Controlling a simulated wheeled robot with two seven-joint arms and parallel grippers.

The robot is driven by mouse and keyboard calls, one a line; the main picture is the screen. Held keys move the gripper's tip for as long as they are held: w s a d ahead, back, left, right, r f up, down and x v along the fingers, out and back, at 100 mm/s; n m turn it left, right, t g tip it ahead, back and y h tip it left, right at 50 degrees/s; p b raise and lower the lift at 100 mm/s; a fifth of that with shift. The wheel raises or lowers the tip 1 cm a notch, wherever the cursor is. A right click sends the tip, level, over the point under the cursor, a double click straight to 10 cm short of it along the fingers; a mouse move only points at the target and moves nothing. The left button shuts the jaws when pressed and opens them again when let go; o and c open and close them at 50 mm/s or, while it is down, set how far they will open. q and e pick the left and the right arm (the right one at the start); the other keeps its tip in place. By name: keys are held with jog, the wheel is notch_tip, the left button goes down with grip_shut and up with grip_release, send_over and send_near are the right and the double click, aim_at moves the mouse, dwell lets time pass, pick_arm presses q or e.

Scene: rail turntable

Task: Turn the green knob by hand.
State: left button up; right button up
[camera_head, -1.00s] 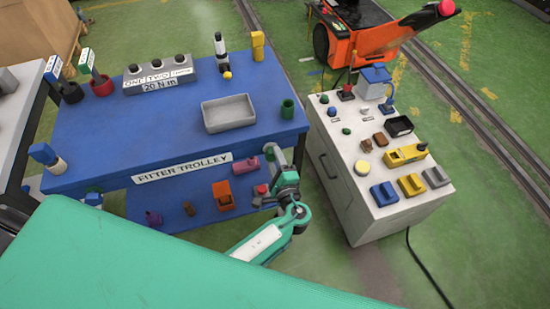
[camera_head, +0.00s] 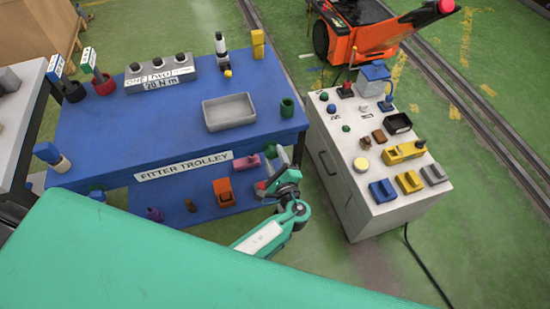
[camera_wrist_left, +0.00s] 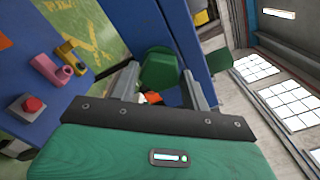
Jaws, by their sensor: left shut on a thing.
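A dark green knob (camera_wrist_left: 160,70) sits between the two fingers of my left gripper (camera_wrist_left: 158,88) in the left wrist view, close to a blue part of the trolley. The gripper is shut on it, and the fingers hide part of its sides. In the head view my left gripper (camera_head: 270,186) is low, under the right end of the trolley top, and I cannot make out the knob between its fingers there. My right gripper is not in view.
The blue fitter trolley (camera_head: 110,140) has a grey tray (camera_head: 229,112) and a green cup (camera_head: 287,108) on top. An orange block (camera_head: 223,191) is on its lower shelf. A white cabinet (camera_head: 345,190) with several controls stands to the right; green floor lies between.

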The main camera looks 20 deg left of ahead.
pick_arm(q)
jog(key=shift+f, duration=0.1)
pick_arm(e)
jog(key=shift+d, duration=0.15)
pick_arm(q)
jog(key=o, duration=1)
jog(key=shift+s+d, duration=0.15)
jog(key=shift+s, duration=0.1)
jog(key=b+v, duration=0.2)
jog(key=v, duration=1.1)
jog(key=shift+b, duration=0.4)
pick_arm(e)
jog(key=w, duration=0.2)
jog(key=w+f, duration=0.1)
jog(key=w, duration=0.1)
pick_arm(q)
jog(key=shift+s+d, duration=0.1)
jog(key=shift+d, duration=0.05)
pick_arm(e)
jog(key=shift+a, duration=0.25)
